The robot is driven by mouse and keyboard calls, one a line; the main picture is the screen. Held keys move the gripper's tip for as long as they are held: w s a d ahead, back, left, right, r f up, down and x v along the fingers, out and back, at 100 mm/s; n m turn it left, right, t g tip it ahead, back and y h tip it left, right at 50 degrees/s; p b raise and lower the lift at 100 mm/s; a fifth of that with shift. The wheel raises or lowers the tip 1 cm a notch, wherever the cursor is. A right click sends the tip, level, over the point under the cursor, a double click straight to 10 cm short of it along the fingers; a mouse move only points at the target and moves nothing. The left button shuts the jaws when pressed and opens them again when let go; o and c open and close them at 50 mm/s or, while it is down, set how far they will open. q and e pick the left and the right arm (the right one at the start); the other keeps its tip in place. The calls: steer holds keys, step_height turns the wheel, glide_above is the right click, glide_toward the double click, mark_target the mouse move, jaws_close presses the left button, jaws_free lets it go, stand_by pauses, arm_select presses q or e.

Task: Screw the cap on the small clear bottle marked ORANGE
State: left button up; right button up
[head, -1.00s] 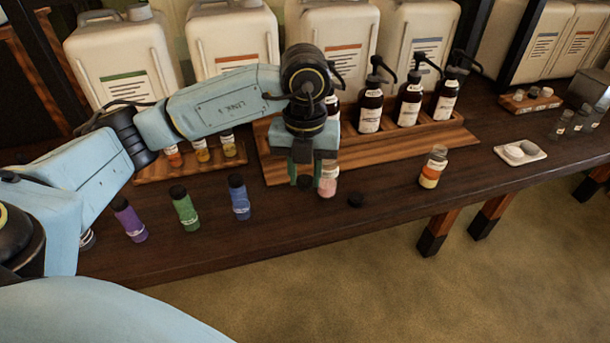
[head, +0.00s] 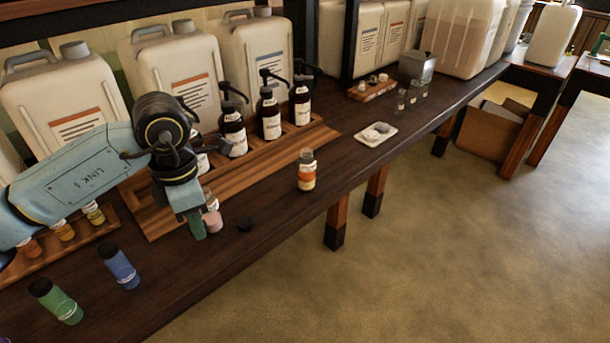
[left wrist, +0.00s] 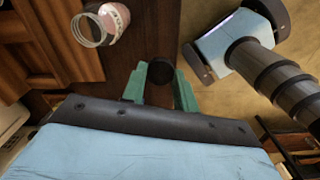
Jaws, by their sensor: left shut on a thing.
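A small clear bottle (head: 307,172) with orange-yellow contents stands upright and uncapped on the dark table, right of my left gripper. Its label is too small to read. My left gripper (head: 197,226) points down just left of a pink-filled bottle (head: 212,222), well apart from the orange one. In the left wrist view, its green fingers (left wrist: 161,88) are shut on a round black cap (left wrist: 160,68). The pink bottle's open clear mouth shows there too (left wrist: 92,28). My right gripper's fingers do not show.
Capped blue (head: 121,266) and green (head: 56,301) bottles stand at the front left. A wooden rack (head: 270,148) with dark pump bottles runs behind. A white dish (head: 376,133) lies farther right. The table between the loose cap and the orange bottle is clear.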

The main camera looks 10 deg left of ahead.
arm_select(q)
steer(key=m, duration=0.5)
steer(key=d+m, duration=0.1)
steer(key=m, duration=0.1)
steer(key=shift+w+f, duration=0.1)
steer(key=shift+f, duration=0.05)
steer(key=m, duration=0.4)
steer(key=shift+d+f+m, duration=0.1)
steer(key=shift+d+m, duration=0.2)
steer(key=m, duration=0.4)
steer(key=d+m, duration=0.1)
steer(key=m, duration=0.8)
steer(key=shift+w+d+f+m, duration=0.15)
steer(key=shift+d+f+m, duration=0.1)
steer(key=shift+d+m, duration=0.1)
